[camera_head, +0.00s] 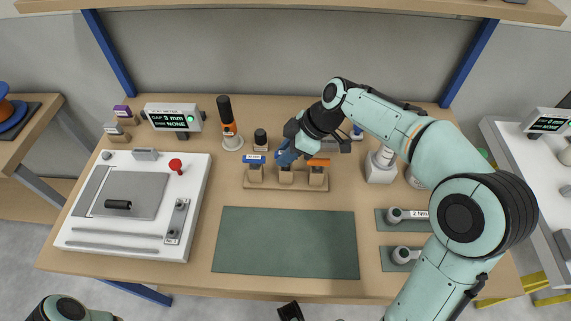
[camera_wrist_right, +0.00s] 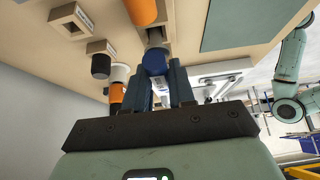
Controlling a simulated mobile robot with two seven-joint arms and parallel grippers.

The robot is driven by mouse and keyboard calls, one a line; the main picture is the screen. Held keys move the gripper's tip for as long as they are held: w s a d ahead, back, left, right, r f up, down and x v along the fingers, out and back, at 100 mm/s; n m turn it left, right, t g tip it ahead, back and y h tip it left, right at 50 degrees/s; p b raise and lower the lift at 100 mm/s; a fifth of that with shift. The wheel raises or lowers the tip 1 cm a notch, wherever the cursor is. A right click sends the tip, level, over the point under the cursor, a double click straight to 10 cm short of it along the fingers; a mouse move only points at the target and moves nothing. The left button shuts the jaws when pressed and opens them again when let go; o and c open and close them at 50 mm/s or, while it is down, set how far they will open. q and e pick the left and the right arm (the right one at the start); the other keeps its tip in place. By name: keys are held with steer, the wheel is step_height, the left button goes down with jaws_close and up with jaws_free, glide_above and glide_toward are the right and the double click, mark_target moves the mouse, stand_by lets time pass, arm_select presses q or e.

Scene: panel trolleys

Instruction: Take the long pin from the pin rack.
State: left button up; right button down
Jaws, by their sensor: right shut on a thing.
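The wooden pin rack (camera_head: 262,187) stands at the middle of the table behind the green mat. It has several blocks in a row. A blue-topped pin (camera_head: 255,160) is at its left block and an orange pin (camera_head: 318,162) at its right block. My right gripper (camera_head: 285,156) reaches down at the middle block. In the wrist view its dark blue fingers (camera_wrist_right: 160,88) are closed around a blue pin handle (camera_wrist_right: 154,62). An orange handle (camera_wrist_right: 142,12) shows just beyond. The fingers hide most of the held pin, so its length cannot be told.
A white panel (camera_head: 200,215) with a red knob lies on the left. An orange and black tool (camera_head: 228,125) and a display box (camera_head: 173,117) stand behind. The green mat (camera_head: 285,243) is bare. Two wrenches (camera_head: 400,215) lie at right.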

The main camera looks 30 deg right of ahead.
steer(key=shift+r+p, duration=1.05)
steer(key=shift+r, duration=0.85)
